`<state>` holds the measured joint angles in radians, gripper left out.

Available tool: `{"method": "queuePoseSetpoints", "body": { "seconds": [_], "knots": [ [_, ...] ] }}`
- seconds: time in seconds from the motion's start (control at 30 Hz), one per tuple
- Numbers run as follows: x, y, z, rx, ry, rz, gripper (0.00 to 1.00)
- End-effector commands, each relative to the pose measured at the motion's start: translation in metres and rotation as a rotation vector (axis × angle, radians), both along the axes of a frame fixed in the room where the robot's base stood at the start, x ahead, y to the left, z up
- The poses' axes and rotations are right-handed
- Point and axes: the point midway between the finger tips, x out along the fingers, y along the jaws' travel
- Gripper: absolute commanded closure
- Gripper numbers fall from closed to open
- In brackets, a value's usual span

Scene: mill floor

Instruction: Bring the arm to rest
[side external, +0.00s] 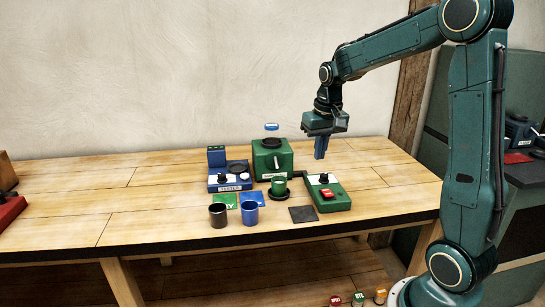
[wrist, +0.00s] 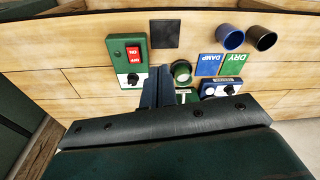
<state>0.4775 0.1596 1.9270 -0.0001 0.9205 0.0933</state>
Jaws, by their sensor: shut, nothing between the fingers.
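My gripper (side external: 320,155) is shut and empty. It points down in the air above the back right of the wooden bench (side external: 390,200), above and behind the green switch box (side external: 340,200). In the wrist view my gripper's closed fingers (wrist: 158,88) point toward the bench, between the switch box (wrist: 115,45) and the green cup (wrist: 181,72). The fingers look clear of everything. The switch box has a black knob and a red switch (wrist: 134,53) marked ON.
A green machine (side external: 285,158) and a blue tester (side external: 222,186) stand left of my gripper. The green cup (side external: 279,185) sits on a dark dish. A blue cup (side external: 250,213), a dark cup (side external: 218,216), DRY and DAMP cards and a black pad (side external: 303,214) lie toward the front.

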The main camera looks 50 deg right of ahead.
Motion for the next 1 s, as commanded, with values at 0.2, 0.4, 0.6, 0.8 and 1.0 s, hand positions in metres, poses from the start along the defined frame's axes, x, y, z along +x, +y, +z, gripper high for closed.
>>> {"method": "queuePoseSetpoints", "body": {
  "seconds": [0.2,0.4,0.6,0.8,1.0],
  "knots": [
    [-0.023,0.049,0.031,-0.033,-0.063,0.109,1.00],
    [-0.051,0.088,0.050,-0.056,-0.119,0.204,1.00],
    [-0.083,0.122,0.062,-0.076,-0.176,0.300,1.00],
    [-0.117,0.149,0.065,-0.094,-0.236,0.395,1.00],
    [-0.149,0.170,0.062,-0.106,-0.294,0.485,1.00]
  ]
}}
